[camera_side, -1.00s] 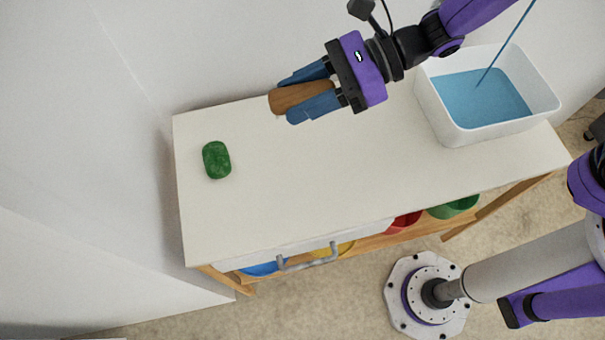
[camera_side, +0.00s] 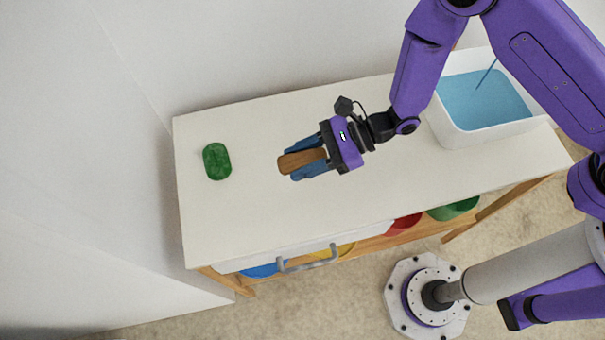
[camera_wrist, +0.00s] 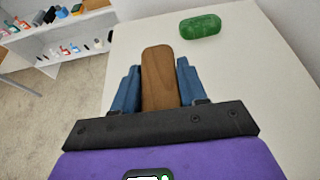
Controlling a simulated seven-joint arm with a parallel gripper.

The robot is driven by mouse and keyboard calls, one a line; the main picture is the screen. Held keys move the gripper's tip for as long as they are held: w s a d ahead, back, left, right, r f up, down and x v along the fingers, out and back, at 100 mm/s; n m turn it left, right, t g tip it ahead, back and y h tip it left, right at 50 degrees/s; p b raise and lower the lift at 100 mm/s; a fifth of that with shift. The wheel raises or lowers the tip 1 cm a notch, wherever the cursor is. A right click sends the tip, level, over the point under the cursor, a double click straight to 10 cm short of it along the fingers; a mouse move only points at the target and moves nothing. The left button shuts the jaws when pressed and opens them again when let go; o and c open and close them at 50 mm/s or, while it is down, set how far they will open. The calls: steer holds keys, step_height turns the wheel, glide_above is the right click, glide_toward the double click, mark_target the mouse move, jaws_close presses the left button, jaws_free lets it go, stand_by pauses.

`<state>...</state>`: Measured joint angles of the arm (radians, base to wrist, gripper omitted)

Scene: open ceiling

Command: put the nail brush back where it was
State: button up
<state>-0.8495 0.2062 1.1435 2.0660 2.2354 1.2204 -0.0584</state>
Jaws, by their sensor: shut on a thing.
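The nail brush (camera_side: 302,161) has a brown wooden back. My gripper (camera_side: 308,162) is shut on it, one blue finger along each side. The brush points left, toward the green object, over the middle of the white tabletop (camera_side: 250,215). I cannot tell for sure whether it touches the top. In the wrist view the brush (camera_wrist: 158,78) stands between the blue fingers, its wooden back facing the camera. Its bristles are hidden.
A green soap-like block (camera_side: 216,161) lies at the table's left end. A white basin (camera_side: 490,125) of blue water with a thin blue rod stands at the right end. A drawer handle (camera_side: 308,259) and coloured bins (camera_side: 403,222) are at the front. The tabletop between is clear.

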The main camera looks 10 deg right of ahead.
mark_target(302, 181)
steer(key=shift+f, duration=3.15)
steer(key=o, duration=1)
steer(key=shift+f, duration=0.15)
steer(key=shift+o, duration=0.2)
steer(key=shift+d+r, duration=0.25)
steer(key=shift+d, duration=0.05)
steer(key=v, duration=1.1)
steer(key=shift+d+r, duration=0.15)
steer(key=shift+d, duration=0.05)
